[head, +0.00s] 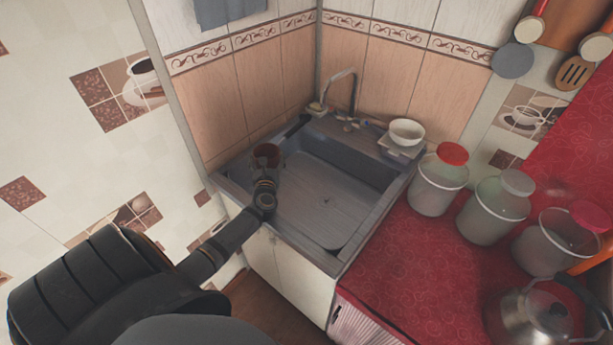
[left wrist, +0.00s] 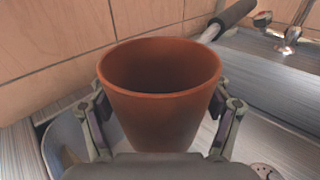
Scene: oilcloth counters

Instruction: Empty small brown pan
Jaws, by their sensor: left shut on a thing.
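A small brown pan (left wrist: 160,95), shaped like a deep pot with a wide round mouth, fills the middle of the left wrist view. My left gripper (left wrist: 162,125) is shut on it, with one finger on each side of its wall. The pan is roughly upright. Its inside looks dark, and I cannot see its bottom or any contents. In the head view the pan (head: 267,152) and my left gripper (head: 266,170) are at the left side of the sink (head: 320,200). My right gripper is not in view.
A dark handle (left wrist: 236,14) with a metal shaft lies behind the pan. The faucet (head: 352,92) stands at the sink's back, and a white bowl (head: 406,131) at its right. Lidded jars (head: 438,190) and a kettle (head: 540,310) stand on the red counter (head: 400,255). The basin's middle looks clear.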

